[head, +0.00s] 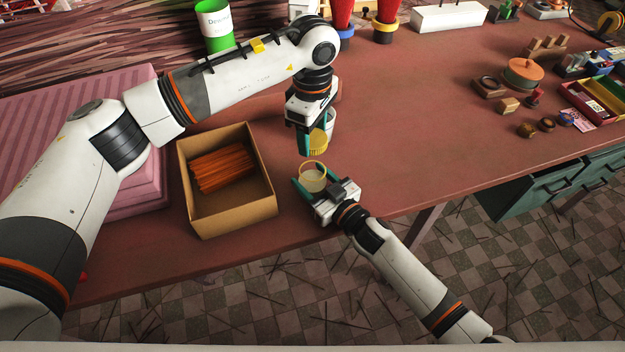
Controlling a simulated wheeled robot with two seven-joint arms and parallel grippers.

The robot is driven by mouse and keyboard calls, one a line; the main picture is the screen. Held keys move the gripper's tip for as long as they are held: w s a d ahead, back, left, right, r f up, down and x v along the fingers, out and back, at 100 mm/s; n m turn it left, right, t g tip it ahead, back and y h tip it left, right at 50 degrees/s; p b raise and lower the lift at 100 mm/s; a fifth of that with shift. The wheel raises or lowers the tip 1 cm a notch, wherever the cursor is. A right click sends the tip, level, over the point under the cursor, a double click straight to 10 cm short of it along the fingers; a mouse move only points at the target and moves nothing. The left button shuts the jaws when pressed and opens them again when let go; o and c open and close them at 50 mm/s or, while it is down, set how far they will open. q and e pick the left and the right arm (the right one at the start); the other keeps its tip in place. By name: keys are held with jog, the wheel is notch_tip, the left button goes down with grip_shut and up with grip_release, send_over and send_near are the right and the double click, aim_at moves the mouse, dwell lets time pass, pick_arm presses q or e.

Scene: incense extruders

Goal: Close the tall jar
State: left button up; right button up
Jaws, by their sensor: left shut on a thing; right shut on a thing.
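The tall jar (313,180) is a clear, pale vessel with a yellowish rim and an open top facing up. My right gripper (312,187) is shut around it near the table's front edge. My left gripper (315,143) is above and just behind the jar, pointing down. It is shut on a yellow ribbed lid (319,141). The lid is apart from the jar's rim, with a small gap in the picture. The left fingers partly hide the lid, and the jar's lower part is hidden by the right gripper.
A cardboard box (259,188) of orange sticks stands left of the jar. A whitish container (331,121) is partly hidden behind my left gripper. A green and white can (215,27) and red-bodied extruders (384,22) stand at the back.

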jog(key=shift+c, duration=1.1)
pick_arm(q)
send_over(313, 159)
jog(key=s, duration=0.3)
jog(key=shift+w+f, duration=0.15)
jog(key=shift+f, duration=1.1)
jog(key=shift+w+f, duration=0.1)
jog(key=shift+f, duration=1.1)
jog(key=shift+f, duration=0.9)
jog(key=shift+f, duration=0.5)
